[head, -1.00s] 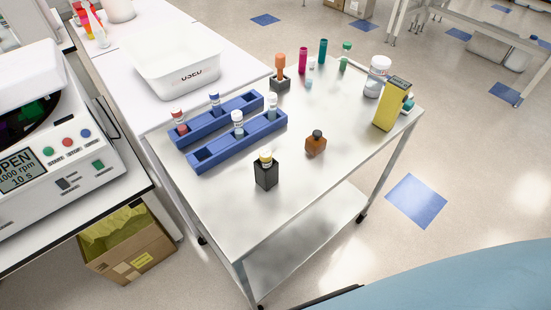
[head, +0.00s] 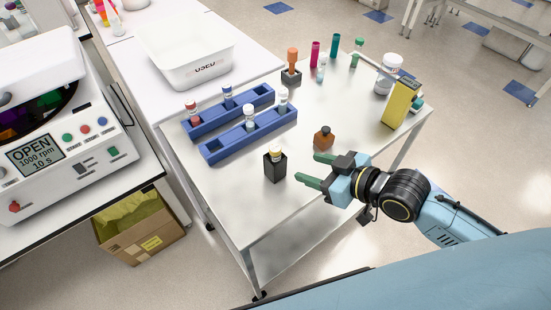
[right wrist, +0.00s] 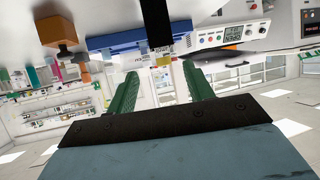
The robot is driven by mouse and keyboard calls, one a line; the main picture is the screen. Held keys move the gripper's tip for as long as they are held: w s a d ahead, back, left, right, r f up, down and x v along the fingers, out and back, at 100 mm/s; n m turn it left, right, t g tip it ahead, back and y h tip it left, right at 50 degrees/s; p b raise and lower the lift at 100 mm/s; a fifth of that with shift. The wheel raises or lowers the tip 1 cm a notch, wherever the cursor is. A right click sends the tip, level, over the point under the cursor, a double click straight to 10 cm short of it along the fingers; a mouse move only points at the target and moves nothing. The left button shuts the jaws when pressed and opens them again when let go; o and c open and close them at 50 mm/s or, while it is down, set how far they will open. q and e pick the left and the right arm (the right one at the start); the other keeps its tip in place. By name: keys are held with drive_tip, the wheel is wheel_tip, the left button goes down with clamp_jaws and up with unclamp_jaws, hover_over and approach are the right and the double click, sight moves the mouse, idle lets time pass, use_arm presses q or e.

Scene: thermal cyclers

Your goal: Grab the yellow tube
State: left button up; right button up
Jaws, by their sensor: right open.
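A tube with a yellow-and-white cap (head: 276,151) stands upright in a small black block (head: 276,168) near the front of the metal cart. Only its top shows. My right gripper (head: 308,168) is open and empty, just right of the block, with its green fingers pointing left toward it. In the right wrist view the open fingers (right wrist: 160,70) show in the lower middle, and the black block (right wrist: 156,18) is cut off at the top edge. My left gripper is not in view.
A brown bottle (head: 323,137) stands close behind my right gripper. Blue racks (head: 222,149) with several tubes lie left of the block. A yellow box (head: 400,102) stands at the cart's right. The cart top (head: 240,205) is bare in front.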

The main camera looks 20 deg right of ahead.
sight(271, 148)
drive_tip(key=shift+y, duration=0.4)
drive_tip(key=w+a, duration=0.1)
drive_tip(key=w, duration=0.1)
drive_tip(key=w+a, duration=0.2)
drive_tip(key=w+a+f, duration=0.1)
drive_tip(key=w+a, duration=0.1)
drive_tip(key=shift+w, duration=0.15)
drive_tip(key=shift+w+d+x, duration=0.15)
drive_tip(key=shift+x, duration=1.15)
drive_tip(key=shift+w+d+x, duration=0.1)
drive_tip(key=shift+d+x, duration=0.05)
drive_tip(key=shift+x, duration=1.15)
drive_tip(key=shift+r, duration=0.1)
drive_tip(key=shift+c, duration=0.4)
drive_tip(key=c, duration=1)
